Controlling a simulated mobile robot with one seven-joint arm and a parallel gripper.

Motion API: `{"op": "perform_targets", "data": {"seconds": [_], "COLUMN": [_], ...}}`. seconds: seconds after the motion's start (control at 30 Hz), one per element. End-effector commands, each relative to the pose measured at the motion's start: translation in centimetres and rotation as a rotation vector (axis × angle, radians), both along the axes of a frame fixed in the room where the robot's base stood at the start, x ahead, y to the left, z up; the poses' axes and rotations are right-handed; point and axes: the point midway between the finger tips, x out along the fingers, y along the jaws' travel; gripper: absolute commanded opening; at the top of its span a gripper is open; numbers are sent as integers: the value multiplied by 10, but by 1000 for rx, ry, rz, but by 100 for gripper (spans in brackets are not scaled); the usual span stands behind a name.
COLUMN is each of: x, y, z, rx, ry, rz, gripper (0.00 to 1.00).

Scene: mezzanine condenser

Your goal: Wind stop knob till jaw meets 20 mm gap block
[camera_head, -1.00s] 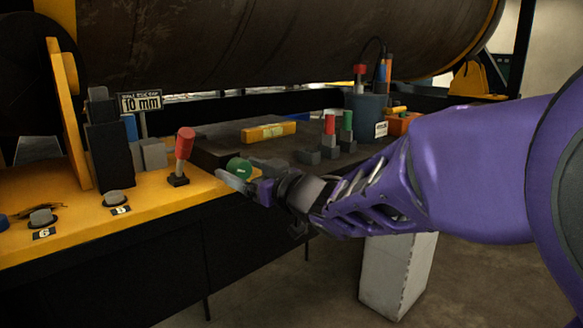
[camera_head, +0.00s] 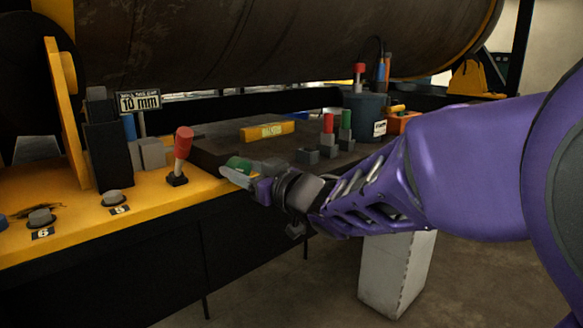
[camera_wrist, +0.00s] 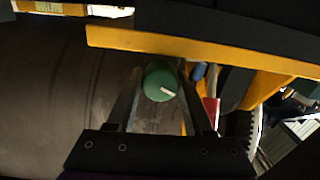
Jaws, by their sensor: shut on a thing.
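The green stop knob (camera_head: 238,163) is at the right end of the yellow bench, partly covered by my gripper (camera_head: 240,172). In the wrist view the round green knob (camera_wrist: 160,82) sits between the two fingers of my gripper (camera_wrist: 160,78), and its white mark points right. My gripper is shut on the knob. A grey block (camera_head: 152,153) stands beside a tall dark block (camera_head: 109,155) at the left. The sign (camera_head: 139,101) above them reads 10 mm, not 20 mm. I cannot tell the gap between jaw and block.
A red-handled lever (camera_head: 183,145) stands close left of my gripper. Numbered grey buttons (camera_head: 115,198) are on the yellow bench (camera_head: 150,208). A yellow level (camera_head: 267,131), small blocks with red and green handles (camera_head: 329,136), and a dark tool cup (camera_head: 365,115) are on the dark bench behind.

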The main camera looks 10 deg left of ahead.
Motion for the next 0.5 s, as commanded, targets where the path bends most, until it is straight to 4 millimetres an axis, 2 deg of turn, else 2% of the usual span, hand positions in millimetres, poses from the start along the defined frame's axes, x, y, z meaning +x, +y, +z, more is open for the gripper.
{"op": "perform_targets", "data": {"seconds": [0.5], "x": [1], "y": [-1], "z": [2], "rx": [215], "ry": [251], "rz": [0], "gripper": [0]}}
